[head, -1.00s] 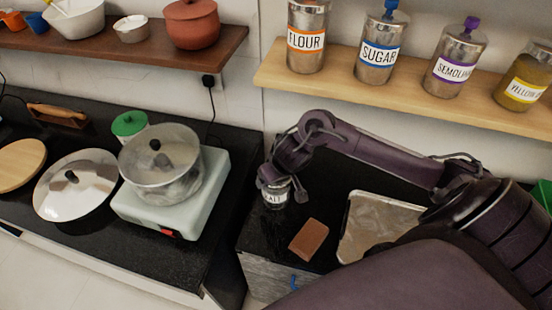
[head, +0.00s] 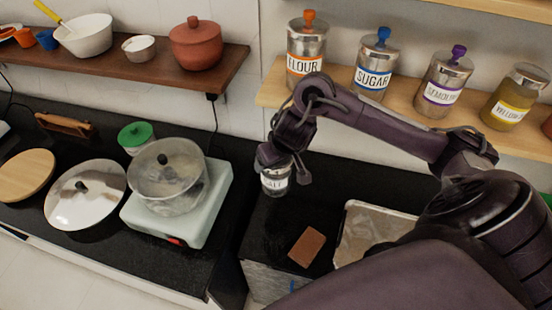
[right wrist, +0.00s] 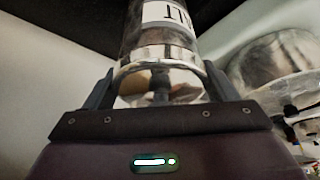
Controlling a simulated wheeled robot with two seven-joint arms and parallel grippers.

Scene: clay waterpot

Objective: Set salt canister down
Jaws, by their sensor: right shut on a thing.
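The salt canister (head: 275,183) is a small clear and metal jar with a white SALT label. My right gripper (head: 275,168) is shut on its top end and holds it upright over the black counter, in front of the wall shelf. In the right wrist view the canister (right wrist: 160,50) stands between the two dark fingers of the gripper (right wrist: 160,85), its label partly cut off by the frame. The canister appears clear of the counter. My left gripper is not in view.
A brown block (head: 306,247) and a metal tray (head: 375,225) lie on the right counter (head: 270,235). A glass-lidded pot (head: 168,178) stands on a white cooker (head: 215,205) to the left, across a gap. Labelled jars, including flour (head: 306,45), line the shelf (head: 270,95) above.

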